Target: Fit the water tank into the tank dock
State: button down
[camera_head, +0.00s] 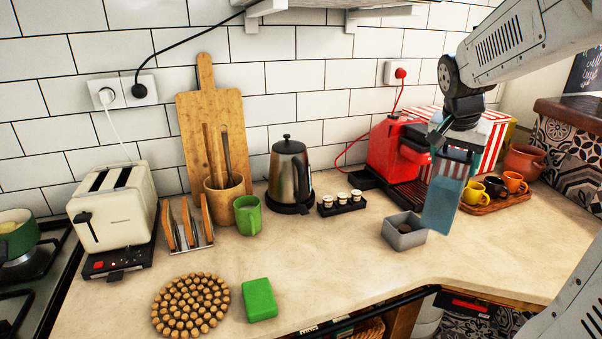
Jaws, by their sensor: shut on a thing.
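The water tank (441,204) is a tall, see-through, bluish container. My gripper (452,146) is shut on its upper part and holds it almost upright, slightly tilted, in front of the coffee machine. The tank's lower end appears just right of a grey box, and I cannot tell if it touches the counter. The red coffee machine (387,150) stands against the back wall with a dark drip tray at its front.
A grey open box (403,232) with dark contents sits left of the tank. A wooden tray (495,204) with several small cups is to the right. A kettle (289,172) and a pod holder (341,204) stand left of the machine. The front middle of the counter (330,260) is clear.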

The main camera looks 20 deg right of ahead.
jog(key=w+a+m+g, duration=0.1)
jog(key=w+a+m, duration=0.35)
jog(key=w, duration=0.85)
jog(key=w+a+m+g, duration=0.1)
jog(key=w+a, duration=0.7)
jog(key=w, duration=0.6)
jog(key=w+d, duration=1.1)
jog(key=d, duration=0.3)
notch_tip(320, 180, down, 7)
jog(key=shift+w+a+h, duration=0.15)
jog(key=shift+a+h, duration=0.15)
jog(key=shift+f, duration=0.2)
jog(key=shift+c, duration=1.2)
grip_release()
jog(key=shift+f, duration=0.1)
